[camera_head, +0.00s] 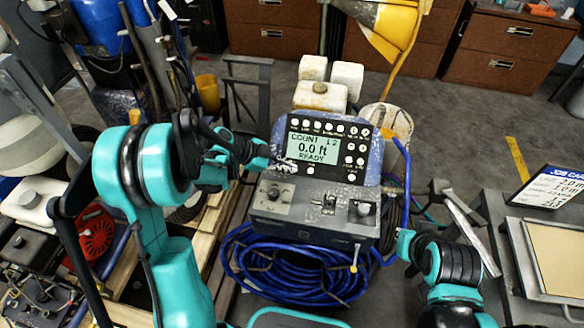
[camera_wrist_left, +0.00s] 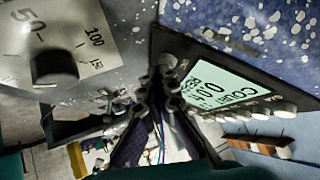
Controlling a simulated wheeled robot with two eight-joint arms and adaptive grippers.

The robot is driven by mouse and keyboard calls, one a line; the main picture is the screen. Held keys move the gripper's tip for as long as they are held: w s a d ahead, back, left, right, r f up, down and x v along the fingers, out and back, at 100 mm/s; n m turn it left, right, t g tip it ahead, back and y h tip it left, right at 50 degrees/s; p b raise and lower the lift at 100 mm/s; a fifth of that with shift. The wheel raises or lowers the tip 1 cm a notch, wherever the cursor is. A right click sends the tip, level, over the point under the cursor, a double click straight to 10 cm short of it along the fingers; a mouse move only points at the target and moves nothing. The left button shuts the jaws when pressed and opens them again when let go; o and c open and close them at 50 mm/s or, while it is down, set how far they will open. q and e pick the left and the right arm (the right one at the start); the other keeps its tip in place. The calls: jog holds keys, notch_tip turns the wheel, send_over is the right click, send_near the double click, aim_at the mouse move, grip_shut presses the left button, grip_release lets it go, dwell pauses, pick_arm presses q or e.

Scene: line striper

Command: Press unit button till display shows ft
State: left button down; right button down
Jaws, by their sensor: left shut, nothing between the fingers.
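The striper's control panel (camera_head: 350,145) stands in the middle of the head view. Its lit display (camera_head: 312,148) reads "COUNT 12", "0.0 ft" and "READY"; it also shows sideways in the left wrist view (camera_wrist_left: 222,84). White round buttons line the panel above, right of and below the display; their labels are too small to read, so I cannot tell which is the unit button. My left gripper (camera_head: 287,165) is shut and empty at the panel's lower left edge; in the left wrist view its fingertips (camera_wrist_left: 160,82) are close to the panel. Contact cannot be told.
A grey box with knobs (camera_head: 315,208) sits below the panel, above a coiled blue hose (camera_head: 290,270). A white bucket (camera_head: 388,122) stands behind right. A bench with a job card (camera_head: 552,187) is at right. Wooden pallet boards and machinery crowd the left.

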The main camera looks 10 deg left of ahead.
pick_arm(q)
jog(key=shift+s+r, duration=0.1)
jog(key=shift+s+r+p, duration=0.4)
jog(key=shift+s+r, duration=0.1)
jog(key=shift+s, duration=0.05)
jog(key=shift+s+r+p, duration=1.3)
jog(key=shift+s+r, duration=0.45)
jog(key=shift+r, duration=0.05)
dwell(0.5)
